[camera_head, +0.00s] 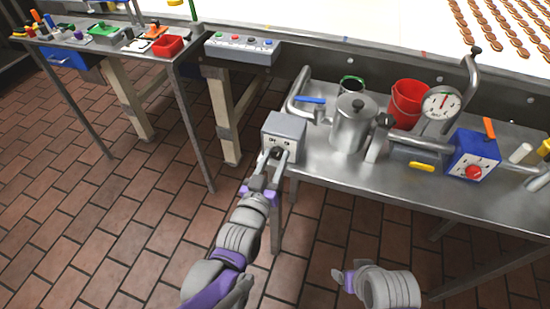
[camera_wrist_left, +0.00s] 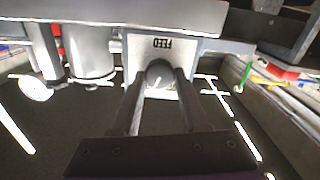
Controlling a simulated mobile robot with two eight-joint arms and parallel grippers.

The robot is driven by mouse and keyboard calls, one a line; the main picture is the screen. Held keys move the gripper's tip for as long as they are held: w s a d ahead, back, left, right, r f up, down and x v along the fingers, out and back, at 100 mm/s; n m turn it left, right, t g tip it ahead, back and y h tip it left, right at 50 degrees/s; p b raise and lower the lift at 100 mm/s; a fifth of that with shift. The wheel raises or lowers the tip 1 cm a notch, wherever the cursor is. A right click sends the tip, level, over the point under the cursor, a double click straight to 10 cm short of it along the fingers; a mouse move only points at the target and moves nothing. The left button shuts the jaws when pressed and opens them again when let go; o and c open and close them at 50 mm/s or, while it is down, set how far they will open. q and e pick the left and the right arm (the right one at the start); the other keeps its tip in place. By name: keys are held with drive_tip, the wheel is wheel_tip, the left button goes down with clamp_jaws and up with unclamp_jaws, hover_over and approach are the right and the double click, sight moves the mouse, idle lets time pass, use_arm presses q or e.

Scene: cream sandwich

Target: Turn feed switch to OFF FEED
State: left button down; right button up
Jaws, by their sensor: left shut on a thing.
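The feed switch is a dark round knob (camera_wrist_left: 160,72) on the front of a grey box (camera_head: 284,128) at the left end of the steel bench. In the left wrist view the box face (camera_wrist_left: 135,47) carries a dark FEED label that appears upside down. My left gripper (camera_head: 273,162) reaches the box front, its two fingers on either side of the knob and shut on it. The fingers also show in the left wrist view (camera_wrist_left: 158,88). The knob's pointing direction and the OFF mark cannot be read. My right gripper (camera_head: 344,279) hangs low, away from the bench; its finger gap is unclear.
On the steel bench (camera_head: 330,178) stand a metal pot (camera_head: 352,124), a red bucket (camera_head: 407,103), a round gauge (camera_head: 441,103) and a blue box with a red button (camera_head: 473,155). A button panel (camera_head: 242,48) sits behind. The tiled floor in front is open.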

use_arm(q)
drive_tip(key=n+b, duration=0.1)
drive_tip(key=n, duration=0.4)
drive_tip(key=shift+f+n, duration=0.1)
drive_tip(key=shift+n, duration=0.2)
drive_tip(key=n+b, duration=0.1)
drive_tip(key=n, duration=0.4)
drive_tip(key=shift+a+n, duration=0.1)
drive_tip(key=shift+n, duration=0.2)
drive_tip(key=shift+n+b, duration=0.3)
drive_tip(key=shift+c, duration=2.1)
unclamp_jaws()
drive_tip(key=p+v, duration=0.2)
drive_tip(key=v, duration=0.8)
drive_tip(key=shift+s+a, duration=0.15)
drive_tip(key=shift+s, duration=0.25)
